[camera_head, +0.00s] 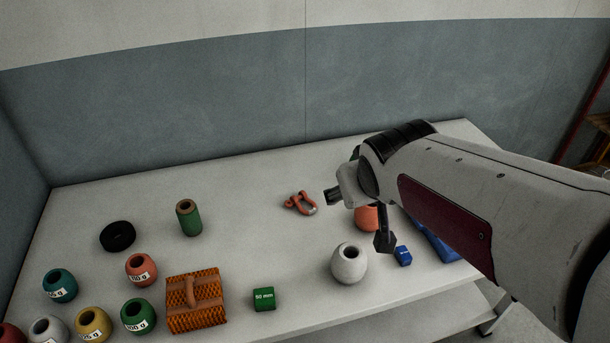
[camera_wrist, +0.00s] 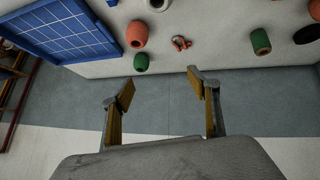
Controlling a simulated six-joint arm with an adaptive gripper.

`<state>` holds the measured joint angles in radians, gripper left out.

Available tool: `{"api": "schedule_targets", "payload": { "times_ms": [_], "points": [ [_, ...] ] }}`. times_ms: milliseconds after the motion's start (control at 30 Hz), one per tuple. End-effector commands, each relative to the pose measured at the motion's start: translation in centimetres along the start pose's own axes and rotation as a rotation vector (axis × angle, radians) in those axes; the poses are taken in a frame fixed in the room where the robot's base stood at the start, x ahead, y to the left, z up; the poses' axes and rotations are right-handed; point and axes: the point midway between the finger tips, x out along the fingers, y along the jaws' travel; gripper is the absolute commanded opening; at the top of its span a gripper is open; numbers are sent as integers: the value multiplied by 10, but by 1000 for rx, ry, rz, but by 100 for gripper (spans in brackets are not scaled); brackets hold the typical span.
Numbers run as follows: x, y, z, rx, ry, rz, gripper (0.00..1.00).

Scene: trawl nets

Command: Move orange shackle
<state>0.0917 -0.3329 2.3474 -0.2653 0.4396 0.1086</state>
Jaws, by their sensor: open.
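The orange shackle (camera_head: 300,203) lies flat on the white table toward the back, with a grey pin end on its right. It also shows in the wrist view (camera_wrist: 181,43), small and near the top middle. My gripper (camera_head: 357,217) is to the right of the shackle in the head view, above the table and apart from it. In the wrist view my gripper (camera_wrist: 160,88) has its two fingers spread wide with nothing between them. My arm hides part of the table's right side in the head view.
An orange float (camera_head: 367,217), white float (camera_head: 349,263) and blue block (camera_head: 403,255) stand near my gripper. Table around the shackle is clear.

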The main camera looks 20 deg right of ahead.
Motion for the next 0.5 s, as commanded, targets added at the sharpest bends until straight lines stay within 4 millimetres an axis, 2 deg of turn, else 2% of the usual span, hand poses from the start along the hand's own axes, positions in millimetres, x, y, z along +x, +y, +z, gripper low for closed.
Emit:
{"api": "schedule_targets", "payload": {
  "times_ms": [500],
  "points": [
    [70, 15, -56, -54, 97, 17, 60]
  ]
}}
